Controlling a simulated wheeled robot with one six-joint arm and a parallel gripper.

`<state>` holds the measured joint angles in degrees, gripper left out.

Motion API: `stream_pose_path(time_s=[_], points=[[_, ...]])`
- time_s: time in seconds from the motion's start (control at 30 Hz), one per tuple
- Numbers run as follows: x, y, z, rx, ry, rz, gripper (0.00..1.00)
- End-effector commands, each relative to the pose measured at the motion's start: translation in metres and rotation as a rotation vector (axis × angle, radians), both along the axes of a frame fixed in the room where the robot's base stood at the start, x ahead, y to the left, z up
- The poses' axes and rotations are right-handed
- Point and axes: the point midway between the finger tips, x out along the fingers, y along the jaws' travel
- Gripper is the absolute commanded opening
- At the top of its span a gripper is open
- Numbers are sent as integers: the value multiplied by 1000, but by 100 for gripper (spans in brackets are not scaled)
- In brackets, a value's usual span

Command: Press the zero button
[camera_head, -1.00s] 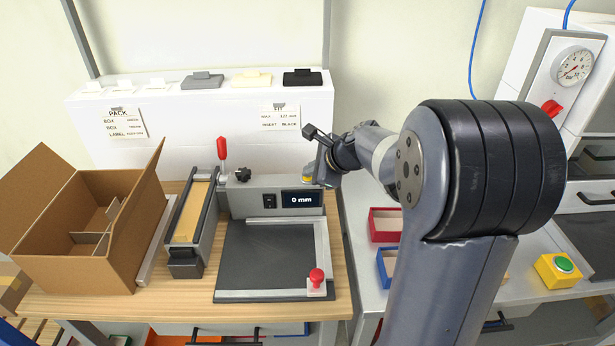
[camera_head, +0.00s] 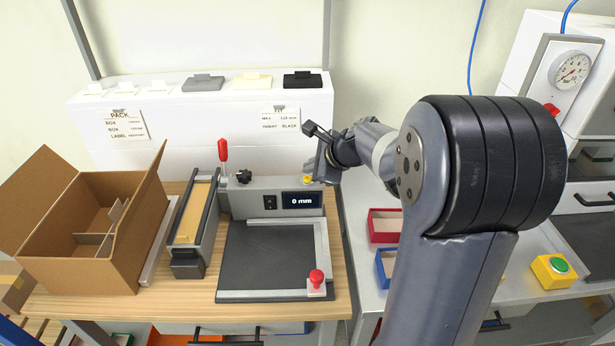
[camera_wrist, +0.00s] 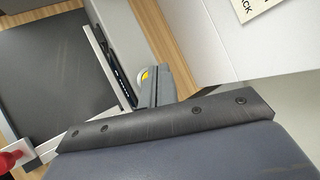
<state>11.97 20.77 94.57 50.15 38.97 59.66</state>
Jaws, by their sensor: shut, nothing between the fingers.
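The yellow button (camera_head: 307,179) sits on the right end of the grey measuring unit (camera_head: 255,184), beside a display reading "0 mm" (camera_head: 302,199). My gripper (camera_head: 319,176) is shut and empty, with its tips right at the button in the head view. In the wrist view, the yellow button (camera_wrist: 144,76) shows just past the tips of my gripper (camera_wrist: 154,84), partly hidden by them. I cannot tell whether the tips touch it or stop just short of it.
A black plate (camera_head: 270,260) with a red knob (camera_head: 316,277) lies in front of the unit. A red-handled lever (camera_head: 223,150) stands to the left, near an open cardboard box (camera_head: 80,260). A white shelf (camera_head: 200,112) stands behind.

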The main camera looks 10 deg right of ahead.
Motion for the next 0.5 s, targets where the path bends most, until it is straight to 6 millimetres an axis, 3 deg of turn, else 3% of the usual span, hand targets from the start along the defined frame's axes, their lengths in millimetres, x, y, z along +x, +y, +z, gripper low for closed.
stream_pose_path(time_s=[0.5], points=[[0,0,46,-1,-1,0,0]])
